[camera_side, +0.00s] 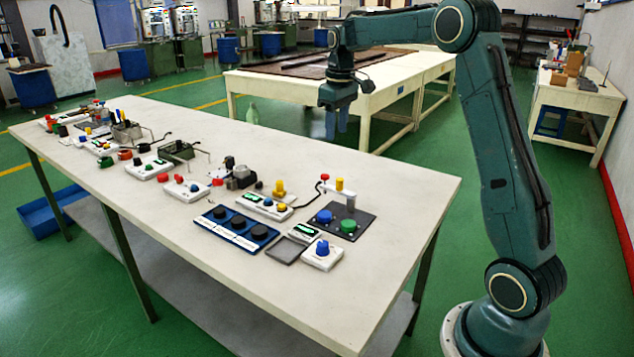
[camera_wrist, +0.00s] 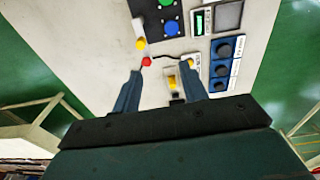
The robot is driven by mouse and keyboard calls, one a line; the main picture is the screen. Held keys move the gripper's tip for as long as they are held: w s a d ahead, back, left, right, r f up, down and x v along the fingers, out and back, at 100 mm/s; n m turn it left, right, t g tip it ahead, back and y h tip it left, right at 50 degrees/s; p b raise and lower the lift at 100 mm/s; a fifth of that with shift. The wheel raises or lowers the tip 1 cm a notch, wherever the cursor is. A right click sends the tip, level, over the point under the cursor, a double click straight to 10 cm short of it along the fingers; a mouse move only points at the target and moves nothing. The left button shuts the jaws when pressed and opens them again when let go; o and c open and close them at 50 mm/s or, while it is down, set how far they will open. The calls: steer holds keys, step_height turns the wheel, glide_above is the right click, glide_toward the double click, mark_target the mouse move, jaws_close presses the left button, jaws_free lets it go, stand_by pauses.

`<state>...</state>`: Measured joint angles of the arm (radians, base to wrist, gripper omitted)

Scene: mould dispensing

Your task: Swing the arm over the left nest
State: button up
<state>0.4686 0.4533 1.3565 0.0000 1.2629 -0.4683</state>
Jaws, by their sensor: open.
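My gripper (camera_side: 337,124) is open and empty, held high, and in the side view it shows past the table's far edge. In the wrist view its two blue fingers (camera_wrist: 159,82) point towards the table. A blue tray (camera_side: 229,217) with three dark round wells in a row lies flat on the table. It also shows in the wrist view (camera_wrist: 224,58), right of the fingers. A dark plate (camera_side: 350,210) with a blue and a green round piece sits to its right in the side view. I cannot tell which place is the left nest.
A white arm with a yellow knob (camera_side: 340,183) and red tip stands up by the plate. A small grey tray (camera_side: 287,251) and a blue-knobbed box (camera_side: 323,262) lie near. Several devices crowd the left of the table (camera_side: 385,290); its right front is clear.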

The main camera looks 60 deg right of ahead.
glide_above(340, 179)
step_height(340, 179, down, 5)
steer(key=shift+d+r+g, duration=0.1)
steer(key=shift+r+g, duration=0.1)
steer(key=shift+g, duration=0.2)
steer(key=shift+f, duration=0.15)
step_height(340, 179, down, 14)
steer(key=shift+r, duration=0.25)
stand_by(0.3)
jaws_close()
